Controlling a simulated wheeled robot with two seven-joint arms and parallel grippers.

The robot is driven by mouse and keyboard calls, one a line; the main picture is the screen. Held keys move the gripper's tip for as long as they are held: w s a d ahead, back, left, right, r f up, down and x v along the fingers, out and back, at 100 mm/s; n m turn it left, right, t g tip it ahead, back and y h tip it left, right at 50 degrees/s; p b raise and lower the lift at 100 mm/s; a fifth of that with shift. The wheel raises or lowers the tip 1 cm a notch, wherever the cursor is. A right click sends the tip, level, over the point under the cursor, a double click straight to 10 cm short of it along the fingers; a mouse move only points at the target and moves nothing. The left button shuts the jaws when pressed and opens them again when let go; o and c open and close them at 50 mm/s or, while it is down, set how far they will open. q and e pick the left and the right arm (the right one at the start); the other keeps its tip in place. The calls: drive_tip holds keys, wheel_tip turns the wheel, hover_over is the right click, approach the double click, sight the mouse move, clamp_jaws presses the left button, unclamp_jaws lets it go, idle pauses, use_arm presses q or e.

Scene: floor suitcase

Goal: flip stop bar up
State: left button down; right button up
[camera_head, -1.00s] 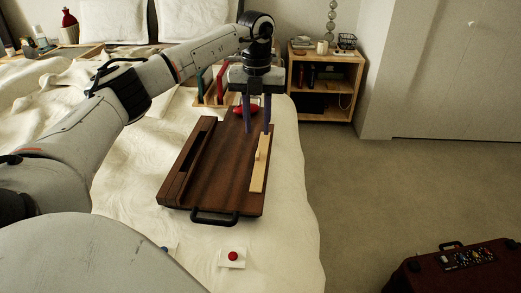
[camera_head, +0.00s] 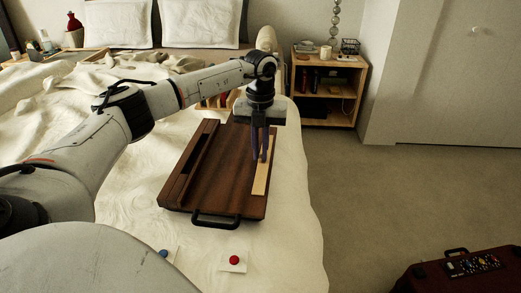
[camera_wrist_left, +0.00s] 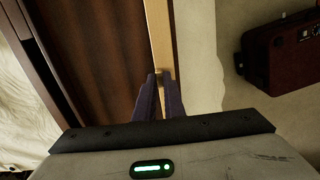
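The stop bar appears to be the pale wooden strip (camera_head: 260,180) lying flat along the right side of a dark brown wooden board (camera_head: 215,170) on the bed. It runs up the middle of the left wrist view (camera_wrist_left: 158,35). My left gripper (camera_head: 261,160) points down over the strip. The fingers mostly hide the knob. My right gripper is not in view.
The board has a black handle (camera_head: 216,220) at its near end. Red (camera_head: 234,260) and blue (camera_head: 164,254) buttons sit on the near bed. A dark red suitcase (camera_head: 465,272) stands on the floor at right. A nightstand (camera_head: 325,90) stands behind. The floor between is clear.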

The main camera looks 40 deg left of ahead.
use_arm(q)
drive_tip(key=shift+d+r+y+p, duration=0.15)
drive_tip(key=shift+r+y+p, duration=0.2)
drive_tip(key=shift+p, duration=0.6)
drive_tip(key=shift+w+d+r+g+p, duration=0.15)
drive_tip(key=shift+g+p, duration=0.25)
drive_tip(key=shift+p, duration=0.2)
drive_tip(key=shift+w+d+g+y+p, duration=0.2)
drive_tip(key=shift+g+y+p, duration=0.2)
drive_tip(key=shift+y+p, duration=0.4)
drive_tip(key=shift+d+y+p, duration=0.1)
drive_tip(key=shift+y+p, duration=0.15)
drive_tip(key=shift+p, duration=0.05)
drive_tip(key=shift+w+d+g+y, duration=0.25)
drive_tip(key=shift+g+y, duration=0.25)
drive_tip(key=shift+g, duration=0.1)
drive_tip(key=shift+w+d+f+g+y+b, duration=0.2)
drive_tip(key=shift+g+y+b, duration=0.3)
drive_tip(key=shift+y+b, duration=0.5)
drive_tip(key=shift+r+b, duration=0.1)
drive_tip(key=shift+b, duration=0.3)
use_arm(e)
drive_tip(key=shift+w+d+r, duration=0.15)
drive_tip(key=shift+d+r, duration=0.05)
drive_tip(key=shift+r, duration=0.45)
